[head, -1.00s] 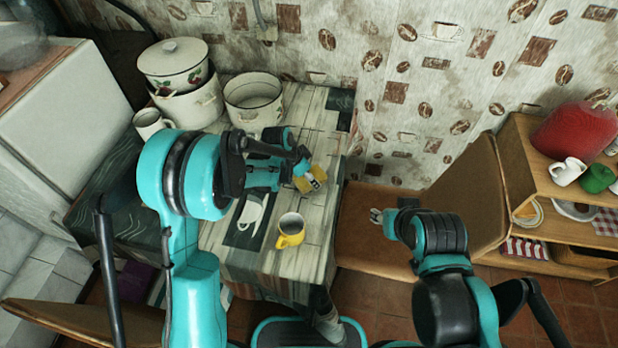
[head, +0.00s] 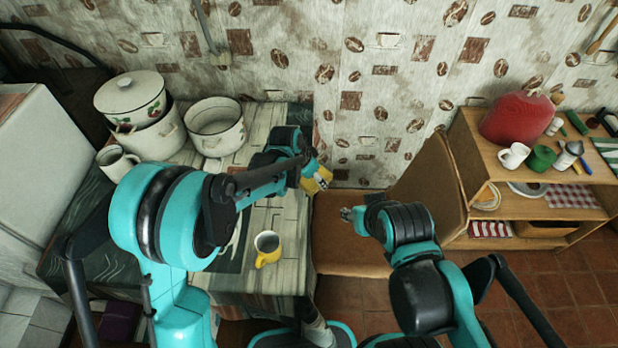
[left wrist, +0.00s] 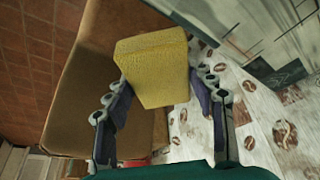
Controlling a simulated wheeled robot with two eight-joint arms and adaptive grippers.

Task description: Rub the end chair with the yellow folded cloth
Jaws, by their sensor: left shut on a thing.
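The yellow folded cloth (head: 311,186) is in my left gripper (head: 320,177), at the table's right edge near the wall. In the left wrist view the cloth (left wrist: 152,68) is a thick yellow block between both fingers of the left gripper (left wrist: 160,85). The end chair (head: 345,232) is brown, with a flat seat right of the table and a tall backrest on its right. In the left wrist view the chair (left wrist: 85,100) lies beyond and left of the cloth, which seems apart from it. My right gripper (head: 349,213) is over the seat; its finger gap is too small to judge.
A wooden shelf (head: 470,150) with dishes stands behind the backrest. The patterned wall is close behind the cloth.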

